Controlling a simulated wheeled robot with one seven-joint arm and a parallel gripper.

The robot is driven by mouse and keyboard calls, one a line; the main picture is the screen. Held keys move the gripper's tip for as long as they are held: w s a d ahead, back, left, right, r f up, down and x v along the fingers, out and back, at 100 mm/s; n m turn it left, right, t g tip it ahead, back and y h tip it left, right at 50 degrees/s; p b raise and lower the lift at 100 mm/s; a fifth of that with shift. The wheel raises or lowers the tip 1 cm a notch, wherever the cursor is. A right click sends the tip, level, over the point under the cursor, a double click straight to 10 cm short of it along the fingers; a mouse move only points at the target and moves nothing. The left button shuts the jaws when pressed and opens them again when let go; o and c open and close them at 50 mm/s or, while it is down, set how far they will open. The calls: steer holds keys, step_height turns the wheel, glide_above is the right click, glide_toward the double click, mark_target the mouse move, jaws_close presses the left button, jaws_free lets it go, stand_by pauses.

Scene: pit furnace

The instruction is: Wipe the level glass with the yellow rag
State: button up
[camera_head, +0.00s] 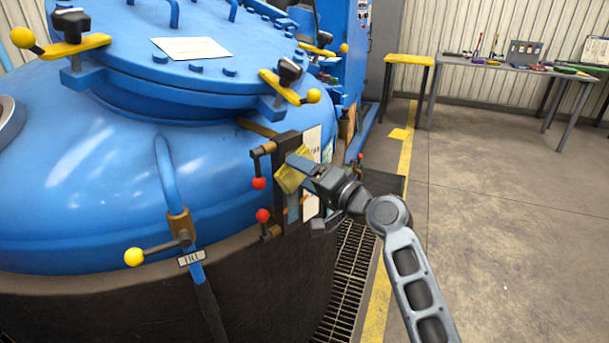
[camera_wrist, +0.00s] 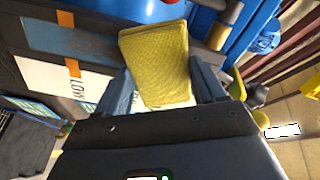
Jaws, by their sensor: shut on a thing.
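My gripper (camera_head: 301,167) is shut on the yellow rag (camera_head: 290,179), in front of the upper part of the level glass. In the wrist view the rag (camera_wrist: 155,68) stands out as a flat textured pad between the two fingers. The level glass (camera_head: 293,210) is an upright bluish strip in a dark frame on the side of the blue vessel, with a red-knobbed valve above and below. In the wrist view it is a blue strip (camera_wrist: 70,40) running sideways to the rag. The rag hides part of the glass; I cannot tell whether they touch.
A yellow-handled fill valve (camera_head: 134,257) and lid clamps with yellow knobs (camera_head: 313,96) stick out from the vessel. A floor grating (camera_head: 346,270) lies below. A tool bench (camera_head: 500,64) stands far right; the floor between is clear.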

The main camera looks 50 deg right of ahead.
mark_target(293, 208)
step_height(293, 208, up, 3)
steer(key=shift+r+p, duration=0.15)
steer(key=shift+p, duration=0.8)
steer(key=shift+s+f+b, duration=0.1)
steer(key=shift+f+b, duration=1.7)
steer(key=shift+f, duration=0.2)
steer(key=shift+w+f+b, duration=0.2)
steer(key=shift+f+b, duration=4.7)
steer(key=shift+f, duration=0.35)
steer(key=shift+s, duration=0.1)
steer(key=shift+s+a+r, duration=0.1)
steer(key=shift+s+a, duration=0.05)
steer(key=shift+s, duration=2.75)
